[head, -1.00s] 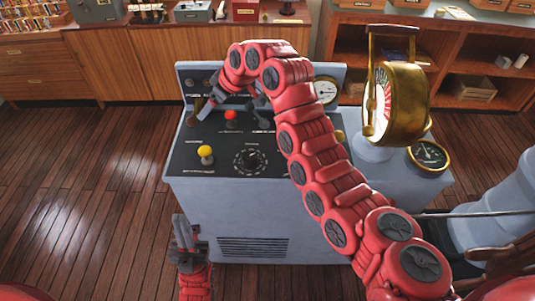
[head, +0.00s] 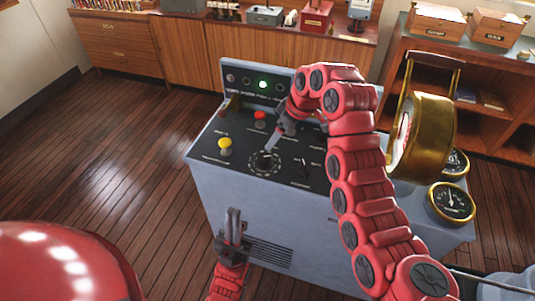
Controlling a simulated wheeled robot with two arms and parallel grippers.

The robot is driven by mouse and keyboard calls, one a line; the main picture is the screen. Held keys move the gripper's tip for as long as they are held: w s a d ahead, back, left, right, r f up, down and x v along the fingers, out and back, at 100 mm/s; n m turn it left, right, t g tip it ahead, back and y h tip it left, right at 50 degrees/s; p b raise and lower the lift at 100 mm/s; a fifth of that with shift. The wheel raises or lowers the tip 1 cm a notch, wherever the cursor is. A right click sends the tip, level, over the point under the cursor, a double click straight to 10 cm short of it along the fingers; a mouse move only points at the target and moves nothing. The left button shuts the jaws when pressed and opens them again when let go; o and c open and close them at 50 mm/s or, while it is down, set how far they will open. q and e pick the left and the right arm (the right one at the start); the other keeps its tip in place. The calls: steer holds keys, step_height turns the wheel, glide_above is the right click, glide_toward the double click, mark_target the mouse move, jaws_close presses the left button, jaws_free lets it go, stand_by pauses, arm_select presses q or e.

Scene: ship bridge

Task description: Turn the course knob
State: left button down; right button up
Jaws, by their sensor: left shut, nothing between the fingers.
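The course knob (head: 264,163) seems to be the dark knob inside a ring of white marks on the black top panel of the grey console (head: 235,195). My right arm reaches over the console from the right. Its gripper (head: 270,148) points down at the knob, with the fingertips at or just above it. They hide part of the knob, and I cannot tell whether they touch or grip it. My left gripper (head: 234,224) is shut and empty, pointing up in front of the console, below the panel and away from the knob.
A yellow-topped lever (head: 225,146) and a red-topped lever (head: 260,119) stand left of and behind the knob. A small black switch (head: 303,168) is to its right. A green light (head: 262,84) glows on the back panel. A brass telegraph (head: 424,138) and gauge (head: 451,203) stand at the right.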

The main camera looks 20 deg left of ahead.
mark_target(265, 157)
steer(key=p+x, duration=0.3)
steer(key=x, duration=0.7)
steer(key=shift+p+x, duration=0.3)
steer(key=shift+x, duration=0.65)
steer(key=shift+w+d, duration=0.1)
steer(key=c, duration=1.4)
steer(key=shift+o, duration=0.2)
steer(key=shift+f+m, duration=0.1)
steer(key=shift+m, duration=0.2)
